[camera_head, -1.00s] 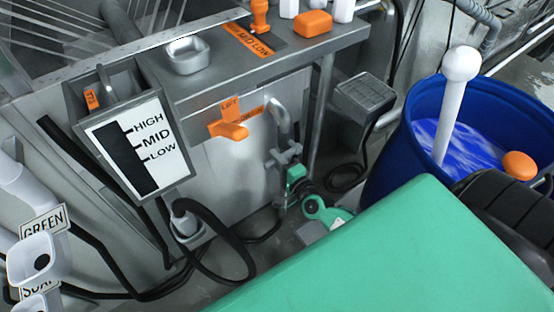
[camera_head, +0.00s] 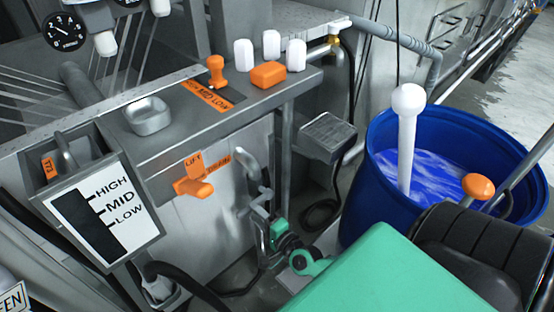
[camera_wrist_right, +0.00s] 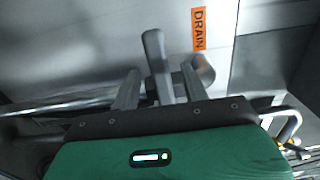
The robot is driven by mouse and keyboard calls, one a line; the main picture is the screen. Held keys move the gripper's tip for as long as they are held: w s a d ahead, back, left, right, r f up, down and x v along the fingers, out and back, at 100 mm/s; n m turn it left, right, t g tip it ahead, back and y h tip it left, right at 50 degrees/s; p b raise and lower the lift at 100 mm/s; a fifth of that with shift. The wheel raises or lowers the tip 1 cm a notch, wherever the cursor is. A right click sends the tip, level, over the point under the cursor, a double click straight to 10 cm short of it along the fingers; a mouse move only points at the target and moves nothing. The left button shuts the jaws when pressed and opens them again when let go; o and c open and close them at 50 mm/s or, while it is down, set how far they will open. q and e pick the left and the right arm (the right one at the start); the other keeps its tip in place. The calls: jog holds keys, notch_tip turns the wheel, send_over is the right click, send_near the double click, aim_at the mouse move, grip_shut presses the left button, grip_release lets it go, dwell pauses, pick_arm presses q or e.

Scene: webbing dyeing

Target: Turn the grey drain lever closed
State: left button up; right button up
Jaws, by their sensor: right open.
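The grey drain lever (camera_wrist_right: 154,48) shows in the right wrist view, its handle standing up between my two fingers, with a grey cylindrical part beside the right finger. An orange DRAIN label (camera_wrist_right: 200,29) is on the metal panel just right of it. My right gripper (camera_wrist_right: 158,72) is open around the lever; I cannot tell whether either finger touches it. In the head view my right gripper (camera_head: 258,202) is low by the tank front, below the orange label, and the lever (camera_head: 250,166) is small there. My left gripper is not in view.
An orange LIFT handle (camera_head: 195,188) projects from the tank front left of the lever. A level gauge (camera_head: 107,210) hangs further left. A grey box (camera_head: 328,132) and a blue barrel (camera_head: 355,205) of blue liquid stand to the right. A black hose (camera_head: 195,285) runs below.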

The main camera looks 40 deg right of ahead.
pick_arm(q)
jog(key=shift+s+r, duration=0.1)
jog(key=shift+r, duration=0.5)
pick_arm(e)
jog(key=s, duration=1)
jog(key=shift+d, duration=0.4)
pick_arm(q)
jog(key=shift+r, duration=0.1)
pick_arm(e)
jog(key=shift+a, duration=0.1)
